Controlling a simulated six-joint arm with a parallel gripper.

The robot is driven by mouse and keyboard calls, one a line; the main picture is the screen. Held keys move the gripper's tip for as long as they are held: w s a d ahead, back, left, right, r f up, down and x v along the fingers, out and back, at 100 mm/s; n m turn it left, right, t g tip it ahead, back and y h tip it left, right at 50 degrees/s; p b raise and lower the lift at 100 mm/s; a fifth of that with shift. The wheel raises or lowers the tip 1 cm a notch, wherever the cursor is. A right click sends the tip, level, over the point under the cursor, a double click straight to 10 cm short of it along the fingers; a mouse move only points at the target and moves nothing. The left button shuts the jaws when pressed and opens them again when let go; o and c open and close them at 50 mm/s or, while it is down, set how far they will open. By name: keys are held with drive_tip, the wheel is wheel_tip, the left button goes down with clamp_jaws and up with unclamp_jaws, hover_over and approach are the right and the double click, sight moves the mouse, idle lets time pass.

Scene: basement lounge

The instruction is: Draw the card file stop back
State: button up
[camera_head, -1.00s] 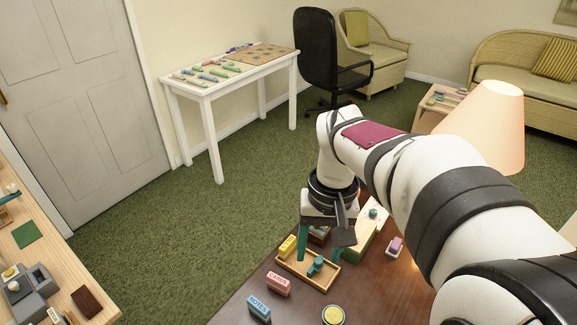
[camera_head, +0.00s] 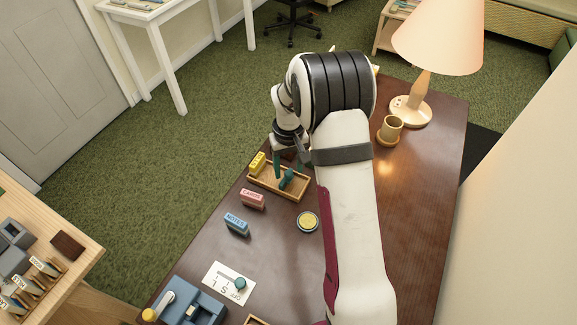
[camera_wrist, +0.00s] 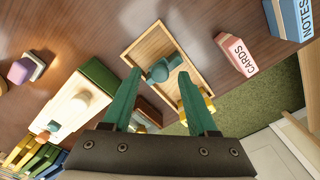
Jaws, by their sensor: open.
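In the wrist view, a cream and green wooden box (camera_wrist: 66,112) lies left of my gripper, with a round cream knob (camera_wrist: 82,98) and a small teal piece (camera_wrist: 52,127) on it. Yellow, green and blue upright pieces (camera_wrist: 30,158) stand at its lower end. It looks like the card file; which part is the stop I cannot tell. My arm hides this box in the head view. My gripper (camera_wrist: 160,79) is open, its teal fingers above a wooden tray (camera_wrist: 138,48) and apart from the box. In the head view my gripper (camera_head: 291,163) is partly hidden.
A teal-handled piece (camera_wrist: 163,68) lies in the tray. A yellow block (camera_head: 257,161), pink CARDS block (camera_head: 252,199), blue NOTES block (camera_head: 237,225) and round yellow-topped tin (camera_head: 307,221) stand nearby. A lamp (camera_head: 410,109) and cup (camera_head: 390,129) stand at the back right.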

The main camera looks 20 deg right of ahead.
drive_tip(key=shift+f, duration=0.2)
clamp_jaws()
idle(1.3)
